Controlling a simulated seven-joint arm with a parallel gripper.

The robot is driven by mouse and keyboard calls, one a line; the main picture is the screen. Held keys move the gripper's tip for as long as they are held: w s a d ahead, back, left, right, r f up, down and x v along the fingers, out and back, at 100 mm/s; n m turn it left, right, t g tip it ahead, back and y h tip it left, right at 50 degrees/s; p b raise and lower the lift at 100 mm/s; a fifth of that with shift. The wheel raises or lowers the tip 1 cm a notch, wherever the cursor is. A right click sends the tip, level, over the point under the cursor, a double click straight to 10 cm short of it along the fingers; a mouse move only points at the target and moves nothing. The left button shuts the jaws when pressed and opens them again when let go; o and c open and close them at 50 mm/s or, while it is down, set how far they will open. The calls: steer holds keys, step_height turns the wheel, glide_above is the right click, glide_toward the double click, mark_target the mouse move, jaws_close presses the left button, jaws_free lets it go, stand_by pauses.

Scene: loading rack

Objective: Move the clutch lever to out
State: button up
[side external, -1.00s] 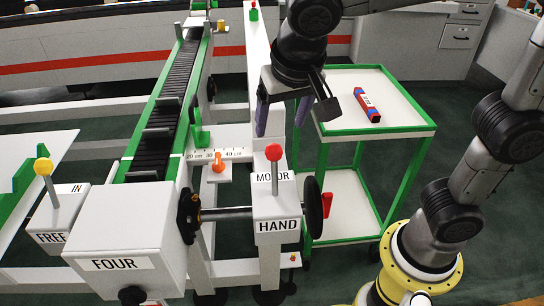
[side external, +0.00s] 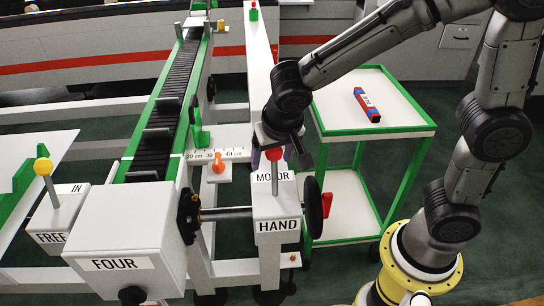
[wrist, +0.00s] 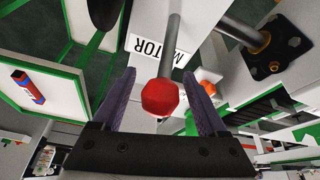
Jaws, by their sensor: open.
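A lever with a red knob (side external: 274,154) stands upright on a white box (side external: 277,205) labelled MOTOR and HAND. My gripper (side external: 270,160) is low over this knob. In the wrist view my gripper (wrist: 157,73) is open, with the red knob (wrist: 161,98) between its two purple fingers and a gap on each side. Another lever, with a yellow knob (side external: 43,167), leans on a box (side external: 60,222) at the left labelled IN and FREE. No label reads clutch or out, so I cannot tell which lever is the clutch.
An orange knob (side external: 218,163) sits by a centimetre scale (side external: 225,155). A black handwheel (side external: 313,205) is right of the MOTOR box. A green-edged cart (side external: 425,128) holds a red and blue block (side external: 367,105). A conveyor (side external: 170,110) runs behind the FOUR box (side external: 125,240).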

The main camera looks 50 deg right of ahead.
steer(key=shift+f, duration=0.1)
jaws_close()
stand_by(0.4)
stand_by(1.0)
